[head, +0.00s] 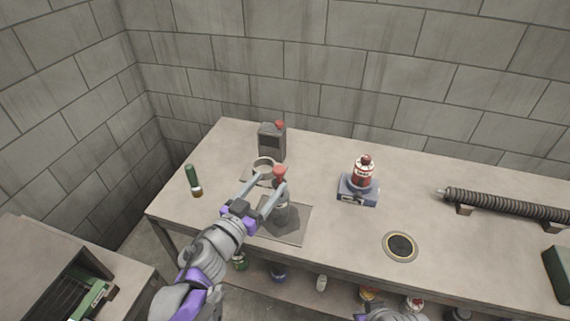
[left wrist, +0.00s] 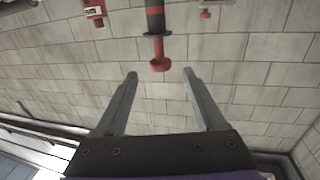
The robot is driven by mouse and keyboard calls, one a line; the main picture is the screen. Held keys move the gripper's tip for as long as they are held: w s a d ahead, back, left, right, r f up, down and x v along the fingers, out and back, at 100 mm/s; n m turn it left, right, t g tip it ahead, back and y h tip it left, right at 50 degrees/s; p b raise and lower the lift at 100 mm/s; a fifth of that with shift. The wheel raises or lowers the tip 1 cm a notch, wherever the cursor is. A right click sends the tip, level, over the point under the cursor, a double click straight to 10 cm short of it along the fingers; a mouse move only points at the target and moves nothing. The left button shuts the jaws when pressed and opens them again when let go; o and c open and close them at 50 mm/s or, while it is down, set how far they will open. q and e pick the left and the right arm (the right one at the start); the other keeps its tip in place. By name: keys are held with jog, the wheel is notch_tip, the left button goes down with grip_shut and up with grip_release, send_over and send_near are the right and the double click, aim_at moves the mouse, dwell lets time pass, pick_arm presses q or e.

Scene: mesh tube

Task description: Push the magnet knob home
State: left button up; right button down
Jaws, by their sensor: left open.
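A dark upright device (head: 281,212) with a red knob (head: 280,172) on top stands on a grey square plate (head: 296,236) near the table's front edge. I take the red knob for the magnet knob. In the left wrist view the picture is turned over, and the knob (left wrist: 160,64) hangs from the dark body with a red band (left wrist: 154,22). My left gripper (head: 274,183) is open, its fingers pointing toward the knob. In the wrist view the knob shows between and past the fingertips (left wrist: 160,75); I see no contact. My right gripper is out of view.
A dark box with a red top (head: 271,142) and a ring stand (head: 263,163) are behind. A round port (head: 400,246) and coiled tube (head: 505,203) lie farther right.

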aim_at(282, 166)
pick_arm(q)
jog(key=x, duration=0.9)
jog(key=shift+w, duration=0.15)
jog(key=shift+c, duration=0.3)
grip_shut()
dwell(0.8)
